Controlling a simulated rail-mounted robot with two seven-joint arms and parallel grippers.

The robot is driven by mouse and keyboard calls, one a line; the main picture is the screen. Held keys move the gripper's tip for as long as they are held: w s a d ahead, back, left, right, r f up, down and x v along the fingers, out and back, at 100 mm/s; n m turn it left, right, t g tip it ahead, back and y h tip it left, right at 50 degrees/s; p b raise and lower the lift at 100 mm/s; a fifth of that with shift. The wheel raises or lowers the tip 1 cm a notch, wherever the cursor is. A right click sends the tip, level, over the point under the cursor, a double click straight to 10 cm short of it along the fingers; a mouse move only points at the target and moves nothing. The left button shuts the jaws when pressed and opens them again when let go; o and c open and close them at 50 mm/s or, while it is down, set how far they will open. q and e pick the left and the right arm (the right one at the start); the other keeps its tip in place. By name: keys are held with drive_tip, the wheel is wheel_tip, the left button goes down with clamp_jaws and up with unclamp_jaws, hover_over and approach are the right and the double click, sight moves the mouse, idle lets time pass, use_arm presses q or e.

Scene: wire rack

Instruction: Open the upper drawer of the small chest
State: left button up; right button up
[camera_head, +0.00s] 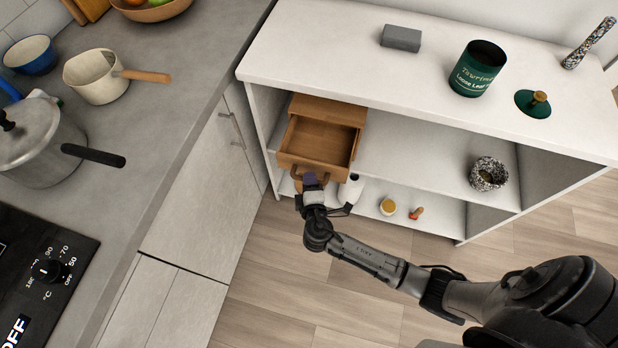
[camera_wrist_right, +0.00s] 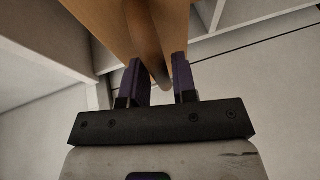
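The small wooden chest (camera_head: 330,108) stands in the upper left bay of the white shelf unit. Its upper drawer (camera_head: 318,143) is pulled out toward me, and its empty interior shows. The drawer's curved wooden handle (camera_head: 297,174) is on the front; it also shows in the right wrist view (camera_wrist_right: 150,50). My right gripper (camera_head: 309,180) is at the drawer front. In the wrist view the fingers (camera_wrist_right: 161,85) stand apart on either side of the handle, with a visible gap between them. The lower part of the chest is hidden. My left gripper is not in view.
The white shelf unit (camera_head: 350,40) bears a grey block (camera_head: 401,38), a green canister (camera_head: 478,70) and its lid (camera_head: 533,104). A speckled pot (camera_head: 488,174) stands inside. A white bottle (camera_head: 350,188) is close beside my right gripper. The counter (camera_head: 190,60) is at left.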

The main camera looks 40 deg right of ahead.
drive_tip(key=p+v, duration=0.2)
drive_tip(key=v, duration=1.1)
drive_tip(key=shift+w, duration=0.1)
